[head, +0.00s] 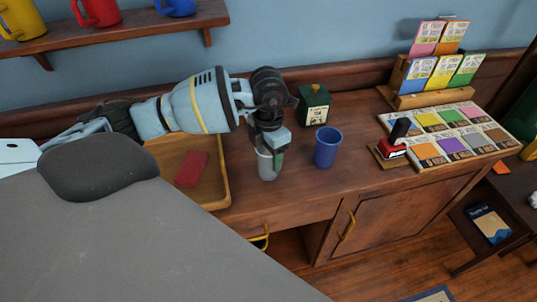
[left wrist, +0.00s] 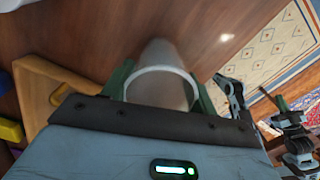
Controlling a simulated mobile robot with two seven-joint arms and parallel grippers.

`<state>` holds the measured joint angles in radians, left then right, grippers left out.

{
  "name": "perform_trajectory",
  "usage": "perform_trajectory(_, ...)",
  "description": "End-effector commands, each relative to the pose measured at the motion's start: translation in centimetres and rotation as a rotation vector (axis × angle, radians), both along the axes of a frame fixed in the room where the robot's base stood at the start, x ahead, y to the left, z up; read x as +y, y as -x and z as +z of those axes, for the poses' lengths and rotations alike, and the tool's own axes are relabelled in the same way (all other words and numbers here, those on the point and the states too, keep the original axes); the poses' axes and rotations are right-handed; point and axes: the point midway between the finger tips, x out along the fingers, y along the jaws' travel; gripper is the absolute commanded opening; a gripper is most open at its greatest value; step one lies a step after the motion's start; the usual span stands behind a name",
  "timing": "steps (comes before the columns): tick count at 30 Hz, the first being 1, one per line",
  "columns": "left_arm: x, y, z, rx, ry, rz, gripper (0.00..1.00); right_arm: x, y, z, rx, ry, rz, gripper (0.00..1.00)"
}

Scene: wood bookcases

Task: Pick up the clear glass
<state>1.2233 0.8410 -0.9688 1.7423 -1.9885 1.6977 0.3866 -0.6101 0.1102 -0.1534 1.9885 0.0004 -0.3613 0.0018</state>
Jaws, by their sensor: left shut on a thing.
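The clear glass (head: 266,165) stands upright on the wooden cabinet top, between the wooden tray and the blue cup. My left gripper (head: 267,152) comes down on it from above and is shut on it, with green fingers at its upper part. In the left wrist view the glass (left wrist: 162,87) shows its round rim between the two green fingers of my left gripper (left wrist: 160,92). I cannot tell whether the glass's base touches the wood. My right gripper does not clearly show in the head view.
A blue cup (head: 327,147) stands just right of the glass. A wooden tray (head: 222,190) with a red block (head: 191,169) lies left. A dark green box (head: 314,105) is behind. A red-and-black stamp (head: 393,140) and colored cards (head: 456,142) are farther right.

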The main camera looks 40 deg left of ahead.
Motion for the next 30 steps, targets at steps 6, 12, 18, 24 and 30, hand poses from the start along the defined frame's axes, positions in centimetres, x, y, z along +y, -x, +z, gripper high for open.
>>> perform_trajectory(6,0.0,-0.1,2.0,-0.004,0.0,0.0,0.3,0.0,0.1,-0.2,0.003,0.001,0.0,0.0)
perform_trajectory(12,-1.0,2.0,3.5,0.0,0.0,-0.006,0.3,0.0,0.0,-0.1,-0.001,0.0,0.001,0.0)
perform_trajectory(18,-3.1,6.4,3.9,0.0,0.0,-0.007,0.3,0.0,-0.4,0.0,-0.009,0.0,0.001,0.0)
perform_trajectory(24,-5.0,10.4,4.3,-0.001,0.0,-0.005,0.3,0.0,-0.5,-0.1,-0.008,0.0,0.002,0.0)
perform_trajectory(30,-6.3,13.1,4.6,0.0,0.001,-0.003,0.3,0.0,-0.4,-0.3,-0.005,0.0,0.002,0.0)
